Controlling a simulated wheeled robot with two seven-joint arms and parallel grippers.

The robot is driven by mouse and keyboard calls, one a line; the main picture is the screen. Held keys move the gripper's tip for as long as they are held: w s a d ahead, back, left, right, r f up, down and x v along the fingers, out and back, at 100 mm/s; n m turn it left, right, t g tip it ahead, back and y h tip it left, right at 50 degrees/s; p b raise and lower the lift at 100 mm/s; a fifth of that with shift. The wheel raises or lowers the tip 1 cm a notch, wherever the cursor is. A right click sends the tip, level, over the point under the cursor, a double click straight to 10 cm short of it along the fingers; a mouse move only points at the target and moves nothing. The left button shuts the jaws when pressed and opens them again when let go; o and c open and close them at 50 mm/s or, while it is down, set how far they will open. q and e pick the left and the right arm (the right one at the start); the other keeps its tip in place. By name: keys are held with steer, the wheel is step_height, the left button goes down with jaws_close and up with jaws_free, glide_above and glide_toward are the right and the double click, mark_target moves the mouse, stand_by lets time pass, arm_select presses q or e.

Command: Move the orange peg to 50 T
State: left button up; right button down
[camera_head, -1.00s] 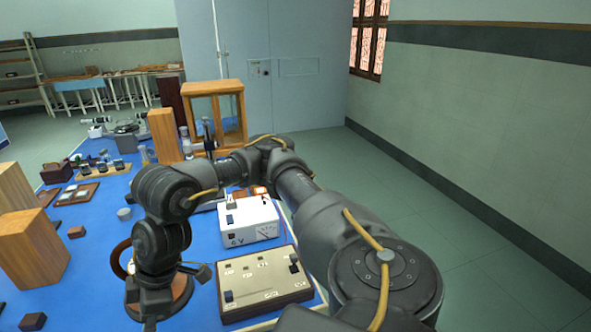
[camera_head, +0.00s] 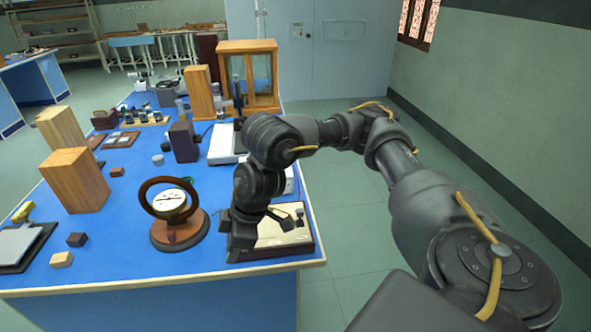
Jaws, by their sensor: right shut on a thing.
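My right gripper (camera_head: 240,252) points down at the front of the blue bench, between the galvanometer and the switch board. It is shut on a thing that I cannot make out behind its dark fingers. The galvanometer (camera_head: 172,233) has a wooden ring, a white dial and a round wooden base, just left of the gripper. The cream switch board (camera_head: 290,238), with dark knobs, is partly covered by the gripper and wrist. I cannot pick out the orange peg or a 50 T mark. My left gripper is out of view.
Wooden blocks (camera_head: 76,182) stand on the left of the bench, with small blocks (camera_head: 62,260) near its front edge. A white box and other instruments lie behind my right arm. A glass-sided wooden case (camera_head: 248,75) stands at the back. Bare blue top (camera_head: 120,240) lies left of the galvanometer.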

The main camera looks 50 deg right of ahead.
steer(key=shift+w+r, duration=0.1)
steer(key=shift+w, duration=0.15)
steer(key=w+d+r+m+t+h+p, duration=0.1)
steer(key=w+d+m+p, duration=0.2)
steer(key=w, duration=0.4)
steer(key=w+d+r+m+h+p, duration=0.1)
steer(key=w+d+r+m+p, duration=0.15)
steer(key=w, duration=0.35)
steer(key=d+f+m+h+p, duration=0.1)
steer(key=d+f+m, duration=0.3)
steer(key=d, duration=0.5)
steer(key=w+d+f+m+h+p, duration=0.1)
steer(key=d+f+m+p, duration=0.3)
steer(key=d, duration=0.4)
steer(key=shift+w+d+f+h, duration=0.2)
steer(key=shift+d+f+h, duration=0.25)
steer(key=shift+f, duration=0.3)
steer(key=shift+a+f, duration=0.15)
steer(key=shift+t, duration=0.3)
step_height(320, 180, down, 4)
steer(key=b, duration=0.6)
steer(key=shift+f, duration=0.15)
steer(key=shift+f+b, duration=0.45)
steer(key=shift+f, duration=0.5)
